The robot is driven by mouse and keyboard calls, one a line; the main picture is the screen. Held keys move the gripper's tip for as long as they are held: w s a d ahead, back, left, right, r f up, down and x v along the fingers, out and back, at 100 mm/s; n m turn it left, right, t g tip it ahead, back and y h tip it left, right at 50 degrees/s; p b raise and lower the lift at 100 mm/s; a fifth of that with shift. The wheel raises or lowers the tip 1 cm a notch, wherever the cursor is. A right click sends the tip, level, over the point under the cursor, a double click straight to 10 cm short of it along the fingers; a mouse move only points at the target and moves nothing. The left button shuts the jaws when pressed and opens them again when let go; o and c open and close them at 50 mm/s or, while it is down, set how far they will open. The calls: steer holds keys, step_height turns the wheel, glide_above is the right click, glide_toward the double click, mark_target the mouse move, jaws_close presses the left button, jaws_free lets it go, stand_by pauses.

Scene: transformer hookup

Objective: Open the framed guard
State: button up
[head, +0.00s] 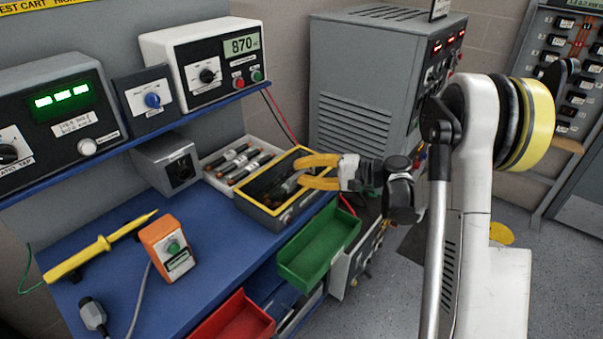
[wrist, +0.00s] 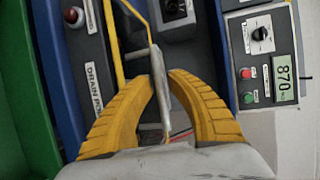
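The framed guard (head: 296,151) is a yellow frame over a dark opening in a box on the blue bench; its yellow edge also shows in the wrist view (wrist: 112,45). It looks closed, lying along the box top. A grey bar (wrist: 158,95), which looks like its handle, stands between my fingers. My gripper (head: 299,172) reaches in from the right over the box. Its yellow fingers (wrist: 164,76) are apart, one on each side of the bar; whether either touches it I cannot tell. The fingers hide part of the frame.
A tray with several cylinders (head: 238,160) stands behind the box, a dark grey box (head: 166,162) to its left. A green bin (head: 318,245) and red bin (head: 235,320) stick out in front. A shelf with meters (head: 205,65) is above; a grey cabinet (head: 360,110) stands right.

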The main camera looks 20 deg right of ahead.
mark_target(287, 176)
jaws_close()
steer(key=shift+w+a+r+h+p, duration=0.15)
steer(key=shift+r+h+p, duration=0.25)
steer(key=shift+r+p, duration=0.35)
steer(key=w+a+r+m+g+h+p, duration=0.3)
steer(key=w+a+r+g+h+p, duration=0.4)
steer(key=w+p, duration=0.5)
steer(key=shift+w+a+r+g+p, duration=0.45)
steer(key=shift+a+p, duration=0.65)
steer(key=shift+p, duration=0.4)
